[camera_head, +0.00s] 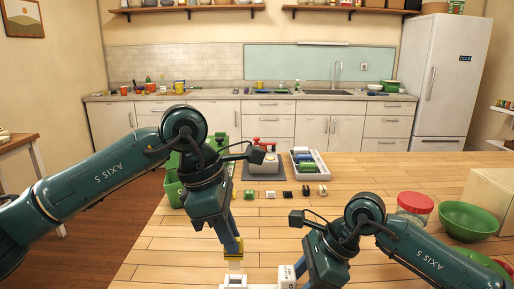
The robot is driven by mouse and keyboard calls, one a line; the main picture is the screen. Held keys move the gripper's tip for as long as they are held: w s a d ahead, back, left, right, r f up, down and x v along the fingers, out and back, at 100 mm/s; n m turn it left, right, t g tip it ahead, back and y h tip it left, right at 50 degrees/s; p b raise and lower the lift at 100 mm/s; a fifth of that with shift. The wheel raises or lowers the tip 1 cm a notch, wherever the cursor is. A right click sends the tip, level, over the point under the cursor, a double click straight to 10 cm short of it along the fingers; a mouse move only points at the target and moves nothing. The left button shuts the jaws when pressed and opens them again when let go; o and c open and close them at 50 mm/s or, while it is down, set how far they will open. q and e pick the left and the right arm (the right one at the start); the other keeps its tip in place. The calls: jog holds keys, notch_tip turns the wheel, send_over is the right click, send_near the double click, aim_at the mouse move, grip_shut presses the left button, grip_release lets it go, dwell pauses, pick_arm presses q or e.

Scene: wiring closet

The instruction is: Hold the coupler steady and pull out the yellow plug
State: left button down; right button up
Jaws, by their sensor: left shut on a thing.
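My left gripper (233,247) points down at the lower middle of the head view, shut on the yellow plug (232,255). Only a small part of the plug shows between the fingers. A pale piece shows under it, above the white coupler (234,282) at the bottom edge of the picture. I cannot tell whether the plug is still seated in the coupler. My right gripper (298,279) is low, to the right of the coupler, beside a white block (286,275). Its fingertips are largely hidden, so its opening and any hold do not show.
Several small connectors (271,194) lie in a row on the wooden table (400,180). Behind them stand a device with red knobs (263,160) and a white tray (297,171). A red-lidded jar (414,205), green bowl (466,219) and box (492,193) are at right.

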jog(key=o, duration=1.2)
jog(key=shift+c, duration=0.2)
jog(key=v, duration=1.2)
